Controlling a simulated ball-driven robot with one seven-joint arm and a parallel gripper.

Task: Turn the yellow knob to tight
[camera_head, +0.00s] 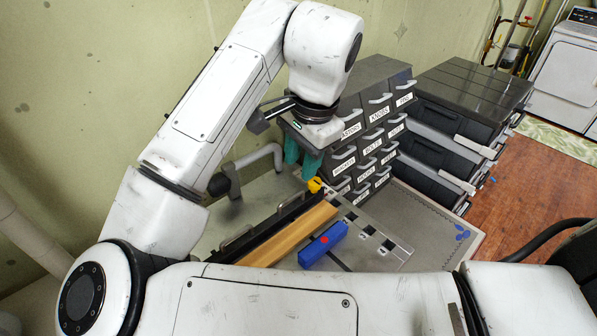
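The yellow knob (315,185) sits at the far right end of a long black rail fixture (275,225) on the workbench. A wooden bar (290,237) lies along the fixture's near side. My gripper (302,163) points down just above the knob, with two teal fingers that look apart and a narrow gap between them. The fingertips are close to the knob; I cannot tell whether the right one touches it. Nothing shows between the fingers. Any mark for tight on the knob is too small to see.
A blue block with a red dot (322,248) lies beside the wooden bar. A grey cabinet of labelled drawers (371,148) stands close behind and right of my gripper. Dark stacked cases (455,105) stand further right. The grey bench mat (425,222) is clear at the right.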

